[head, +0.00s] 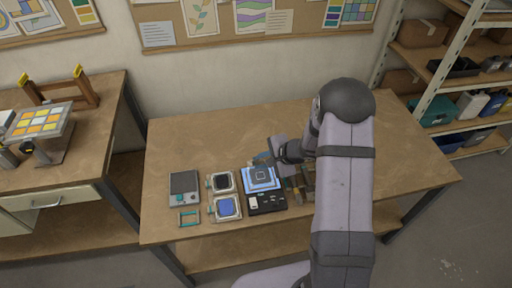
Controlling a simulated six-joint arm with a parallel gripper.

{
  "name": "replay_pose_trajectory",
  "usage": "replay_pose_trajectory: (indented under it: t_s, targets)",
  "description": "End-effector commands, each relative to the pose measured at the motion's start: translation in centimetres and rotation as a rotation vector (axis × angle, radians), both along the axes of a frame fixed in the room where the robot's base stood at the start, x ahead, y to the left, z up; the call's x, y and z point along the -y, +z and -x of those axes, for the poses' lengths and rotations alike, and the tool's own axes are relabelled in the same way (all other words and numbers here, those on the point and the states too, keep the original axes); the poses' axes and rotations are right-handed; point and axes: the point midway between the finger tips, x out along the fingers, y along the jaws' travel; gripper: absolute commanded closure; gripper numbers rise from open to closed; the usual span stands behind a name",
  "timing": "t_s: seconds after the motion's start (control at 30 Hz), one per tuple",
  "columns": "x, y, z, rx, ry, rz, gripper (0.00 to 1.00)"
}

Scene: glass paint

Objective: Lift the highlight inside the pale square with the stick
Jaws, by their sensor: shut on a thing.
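A light blue panel (249,186) lies on the table, with a grey square outlined in pale lines (262,176) in its middle. My gripper (272,163) is small in this view, at the panel's upper right side, and partly hidden by my own wrist and forearm. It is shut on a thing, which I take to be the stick. The stick itself is too small and covered to make out, so I cannot tell whether its tip touches the panel. No highlight shows clearly inside the square.
A black tray (270,203) with small pieces sits just below the panel. Left of it are two framed dishes, dark (222,183) and blue (227,207), and a grey-topped device (184,186). Brown blocks (296,189) stand by my wrist. The table's left back is clear.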

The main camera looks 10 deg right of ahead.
Motion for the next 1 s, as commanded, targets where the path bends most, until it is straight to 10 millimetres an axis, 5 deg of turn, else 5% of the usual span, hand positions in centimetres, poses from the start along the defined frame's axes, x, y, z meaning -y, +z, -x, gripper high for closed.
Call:
replay_pose_trajectory:
  t_s: [0.2,0.67,1.0]
  targets:
    - [1.3,0.3,1.9,0.044,-0.070,-0.155,1.00]
    - [1.4,0.3,1.8,0.096,-0.069,-0.300,1.00]
    - [1.3,-2.1,1.9,0.094,-0.069,-0.299,1.00]
